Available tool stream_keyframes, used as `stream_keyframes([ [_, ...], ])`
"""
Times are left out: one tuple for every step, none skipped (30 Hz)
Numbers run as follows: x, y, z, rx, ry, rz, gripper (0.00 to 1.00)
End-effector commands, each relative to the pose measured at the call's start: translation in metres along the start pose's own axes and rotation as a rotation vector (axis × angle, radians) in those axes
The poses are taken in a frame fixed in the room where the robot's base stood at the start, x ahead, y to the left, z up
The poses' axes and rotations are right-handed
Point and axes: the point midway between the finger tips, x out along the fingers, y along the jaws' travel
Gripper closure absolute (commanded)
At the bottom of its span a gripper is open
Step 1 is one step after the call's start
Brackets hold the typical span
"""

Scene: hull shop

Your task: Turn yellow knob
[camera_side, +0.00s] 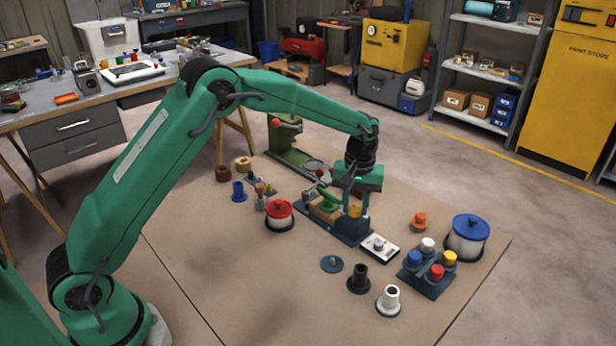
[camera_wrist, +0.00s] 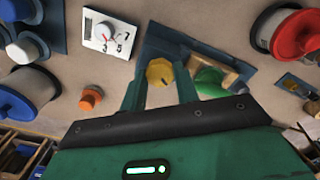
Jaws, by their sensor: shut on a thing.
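The yellow knob (camera_wrist: 159,72) is round with a dark mark and sits on a dark blue base (camera_wrist: 172,37) in the wrist view. In the side view the yellow knob (camera_side: 354,211) shows just below my gripper (camera_side: 356,200). My gripper (camera_wrist: 160,88) points down over the base, with one green finger on each side of the knob. It is shut on the yellow knob. Where the fingertips touch the knob is partly hidden in the side view.
A white dial box (camera_side: 379,247) stands right beside the base. A green clamp-like part on a wooden block (camera_side: 323,209) is close on the left. A red-lidded pot (camera_side: 279,214), a blue-lidded pot (camera_side: 467,238) and a rack of coloured caps (camera_side: 427,281) stand around.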

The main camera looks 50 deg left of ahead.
Motion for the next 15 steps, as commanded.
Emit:
stream_keyframes([
  [-0.0014, -0.0002, 0.0004, 0.045, -0.001, -0.001, 0.92],
  [-0.0014, -0.0002, 0.0005, 0.073, -0.001, -0.001, 0.92],
  [-0.0014, -0.0001, 0.0005, 0.112, -0.001, -0.001, 0.92],
  [-0.0015, -0.0001, 0.0005, 0.140, -0.001, -0.001, 0.92],
  [-0.0015, -0.0002, 0.0005, 0.168, -0.001, -0.001, 0.92],
  [-0.0015, -0.0001, 0.0005, 0.207, -0.001, -0.001, 0.92],
  [-0.0015, -0.0001, 0.0005, 0.235, -0.001, -0.001, 0.92],
  [-0.0016, -0.0001, 0.0005, 0.263, -0.001, -0.001, 0.92],
  [-0.0016, -0.0001, 0.0005, 0.302, -0.001, -0.001, 0.92],
  [-0.0016, -0.0002, 0.0005, 0.330, -0.001, -0.001, 0.92],
  [-0.0017, -0.0001, 0.0005, 0.358, -0.001, -0.001, 0.92],
  [-0.0017, -0.0001, 0.0005, 0.397, -0.001, -0.001, 0.92],
  [-0.0017, -0.0001, 0.0006, 0.425, -0.001, -0.001, 0.92],
  [-0.0017, -0.0001, 0.0006, 0.453, -0.001, -0.001, 0.92],
  [-0.0017, -0.0002, 0.0006, 0.492, -0.001, -0.001, 0.92],
])
